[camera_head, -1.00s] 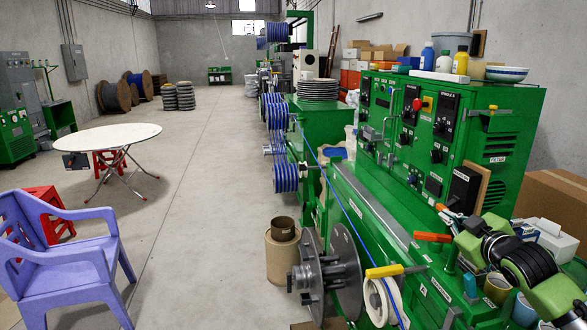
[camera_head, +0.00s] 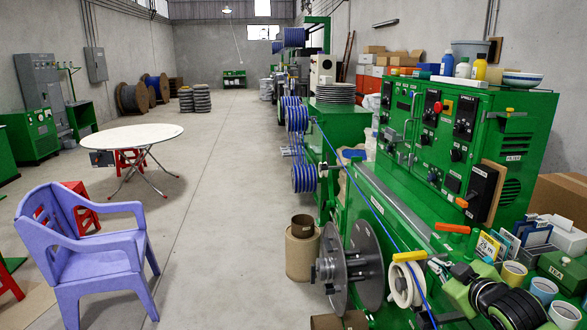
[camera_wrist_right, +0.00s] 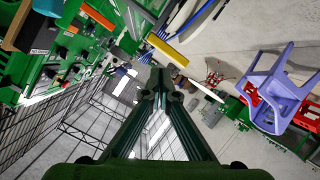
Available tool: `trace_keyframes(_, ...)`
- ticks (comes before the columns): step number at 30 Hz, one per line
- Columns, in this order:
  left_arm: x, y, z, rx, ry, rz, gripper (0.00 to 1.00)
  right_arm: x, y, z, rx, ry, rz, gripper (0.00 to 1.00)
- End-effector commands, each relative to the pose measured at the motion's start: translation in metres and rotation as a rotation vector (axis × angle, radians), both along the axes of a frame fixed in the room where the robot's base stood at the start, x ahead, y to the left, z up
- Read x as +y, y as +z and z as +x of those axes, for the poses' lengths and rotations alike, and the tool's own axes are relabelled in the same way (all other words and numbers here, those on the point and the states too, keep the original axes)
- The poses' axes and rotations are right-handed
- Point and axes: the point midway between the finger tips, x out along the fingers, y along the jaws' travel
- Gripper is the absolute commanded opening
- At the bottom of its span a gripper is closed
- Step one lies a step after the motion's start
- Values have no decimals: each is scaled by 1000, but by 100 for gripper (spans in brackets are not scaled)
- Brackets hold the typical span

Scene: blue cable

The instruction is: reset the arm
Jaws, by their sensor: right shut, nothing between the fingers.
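My right arm (camera_head: 510,305), green and black, comes in at the lower right of the head view. Its gripper (camera_head: 436,264) is low over the front of the green machine (camera_head: 330,210), close to the yellow-orange handle (camera_head: 409,256). In the right wrist view my right gripper (camera_wrist_right: 161,78) has its two dark fingers brought together at the tips, with nothing seen between them. The blue cable (camera_head: 372,205) runs along the machine, past the white reel (camera_head: 405,284). My left gripper is not in view.
The control panel (camera_head: 440,140) rises behind the gripper, with an orange handle (camera_head: 453,228) below it. Cups (camera_head: 513,273) and boxes crowd the right. A grey reel (camera_head: 364,268) is at the front. A purple chair (camera_head: 90,250) and round table (camera_head: 132,137) stand left; the floor between is open.

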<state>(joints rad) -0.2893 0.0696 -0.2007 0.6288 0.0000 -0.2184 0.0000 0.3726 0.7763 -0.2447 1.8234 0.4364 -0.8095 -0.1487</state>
Motion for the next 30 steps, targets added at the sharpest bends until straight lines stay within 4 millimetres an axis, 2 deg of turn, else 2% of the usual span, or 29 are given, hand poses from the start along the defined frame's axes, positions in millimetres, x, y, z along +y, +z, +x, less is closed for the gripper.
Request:
trace_keyframes(1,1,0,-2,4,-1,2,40,12,-18,-9,32,7,12,0)
trace_keyframes(5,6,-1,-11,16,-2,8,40,41,-63,-39,122,12,38,0)
trace_keyframes(8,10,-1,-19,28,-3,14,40,70,-109,-78,223,8,72,0)
trace_keyframes(11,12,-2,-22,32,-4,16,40,99,-154,-133,345,-12,115,0)
trace_keyframes(12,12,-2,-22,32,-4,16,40,109,-170,-158,395,-28,135,0)
trace_keyframes(15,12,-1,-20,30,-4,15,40,128,-199,-216,512,-74,177,0)
trace_keyframes(18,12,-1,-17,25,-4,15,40,137,-215,-264,605,-126,210,0)
trace_keyframes(21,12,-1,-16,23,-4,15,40,142,-225,-303,679,-174,236,0)
trace_keyframes(30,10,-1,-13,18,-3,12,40,148,-235,-396,857,-314,296,0)
